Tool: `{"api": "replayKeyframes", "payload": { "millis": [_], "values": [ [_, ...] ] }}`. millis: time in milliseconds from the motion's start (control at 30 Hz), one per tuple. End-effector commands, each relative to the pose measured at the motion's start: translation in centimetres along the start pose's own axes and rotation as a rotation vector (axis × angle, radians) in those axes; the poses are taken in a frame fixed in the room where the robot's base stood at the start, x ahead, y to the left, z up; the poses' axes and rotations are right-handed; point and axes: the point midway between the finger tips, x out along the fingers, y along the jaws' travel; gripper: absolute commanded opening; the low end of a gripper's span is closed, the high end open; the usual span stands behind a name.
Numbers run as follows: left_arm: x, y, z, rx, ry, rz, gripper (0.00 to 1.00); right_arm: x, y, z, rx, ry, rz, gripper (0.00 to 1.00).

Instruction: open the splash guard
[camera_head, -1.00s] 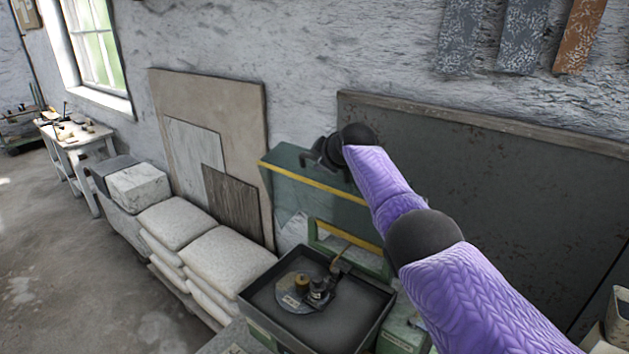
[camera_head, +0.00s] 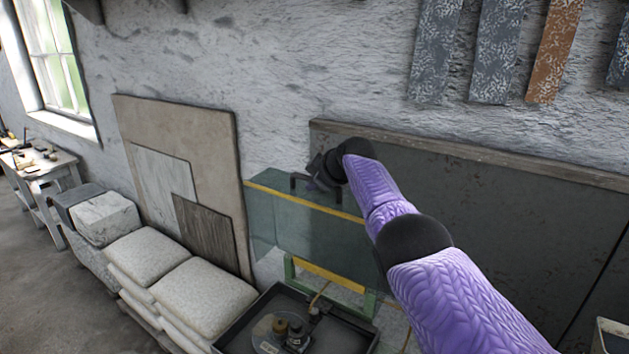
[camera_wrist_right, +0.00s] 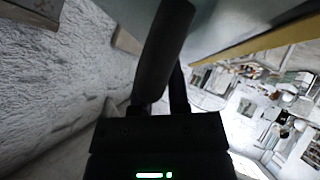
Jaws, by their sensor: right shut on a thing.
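The splash guard (camera_head: 310,230) is a clear greenish panel with a yellow strip along its top edge. It stands raised, close to upright, above the green frame behind the machine's black tray (camera_head: 245,335). A dark handle (camera_head: 297,181) sits at its top edge and shows as a thick dark bar in the right wrist view (camera_wrist_right: 165,50). My right gripper (camera_head: 318,178) is shut on this handle, its fingers partly hidden by the bar in the wrist view. My left gripper is in neither view.
The wheel machine (camera_head: 290,335) sits in the tray. White sacks (camera_head: 200,290) are stacked left of it. Boards (camera_head: 190,170) lean on the wall behind. A large dark panel (camera_head: 480,240) stands behind my right arm. Bare floor is at lower left.

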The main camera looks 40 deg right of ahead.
Motion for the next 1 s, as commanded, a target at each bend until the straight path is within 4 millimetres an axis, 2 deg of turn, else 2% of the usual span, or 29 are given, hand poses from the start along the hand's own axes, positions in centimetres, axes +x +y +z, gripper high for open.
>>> {"api": "replayKeyframes", "payload": {
  "millis": [33,200,600,867,1000],
  "values": [
    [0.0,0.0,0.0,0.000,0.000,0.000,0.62,0.1,-0.1,0.0,0.000,-0.001,-0.002,0.22],
    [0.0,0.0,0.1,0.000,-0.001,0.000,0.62,0.0,-0.1,0.0,0.000,-0.001,-0.001,0.55],
    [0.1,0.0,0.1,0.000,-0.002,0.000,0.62,-0.4,0.1,0.0,0.000,0.002,0.001,0.55],
    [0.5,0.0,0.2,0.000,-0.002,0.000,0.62,-2.8,0.0,0.1,-0.004,0.001,0.003,0.55],
    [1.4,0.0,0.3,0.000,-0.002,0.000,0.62,-4.9,-0.1,0.2,-0.003,0.000,0.004,0.55]
  ]
}}
